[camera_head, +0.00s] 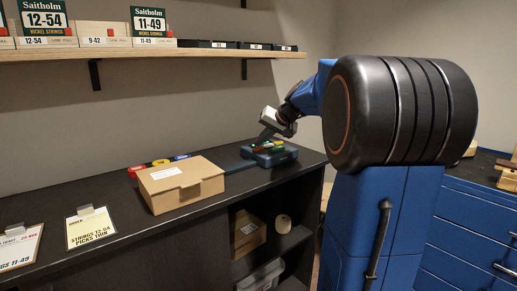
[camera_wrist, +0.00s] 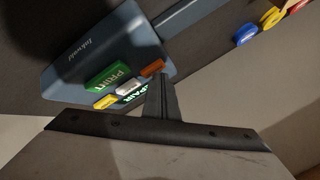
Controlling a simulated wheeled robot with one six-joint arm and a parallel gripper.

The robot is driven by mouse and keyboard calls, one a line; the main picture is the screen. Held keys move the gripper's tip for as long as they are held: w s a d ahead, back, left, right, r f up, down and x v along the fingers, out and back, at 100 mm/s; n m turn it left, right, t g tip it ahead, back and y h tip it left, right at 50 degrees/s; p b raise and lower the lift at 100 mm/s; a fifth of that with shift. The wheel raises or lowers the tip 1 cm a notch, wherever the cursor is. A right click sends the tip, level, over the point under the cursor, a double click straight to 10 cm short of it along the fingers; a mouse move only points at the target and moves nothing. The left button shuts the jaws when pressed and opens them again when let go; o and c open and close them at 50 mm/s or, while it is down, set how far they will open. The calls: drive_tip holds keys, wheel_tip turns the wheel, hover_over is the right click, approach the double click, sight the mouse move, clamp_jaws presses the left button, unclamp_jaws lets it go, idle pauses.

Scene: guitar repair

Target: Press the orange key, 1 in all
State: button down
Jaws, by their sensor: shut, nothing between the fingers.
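A dark blue-grey device (camera_head: 284,157) with coloured keys sits on the dark counter. In the wrist view the device (camera_wrist: 95,45) shows a small orange key (camera_wrist: 152,67) near its right edge. In the head view my gripper (camera_head: 266,136) is over the device.
A cardboard box (camera_head: 180,186) stands left of the device, with red, yellow and blue round items (camera_head: 160,162) behind it. A wooden shelf (camera_head: 150,53) with string boxes hangs above.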

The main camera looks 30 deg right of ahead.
drive_tip(key=shift+r, duration=0.8)
drive_tip(key=shift+r, duration=0.1)
wheel_tip(320, 180, up, 5)
drive_tip(key=shift+f, duration=0.1)
idle(0.3)
idle(0.7)
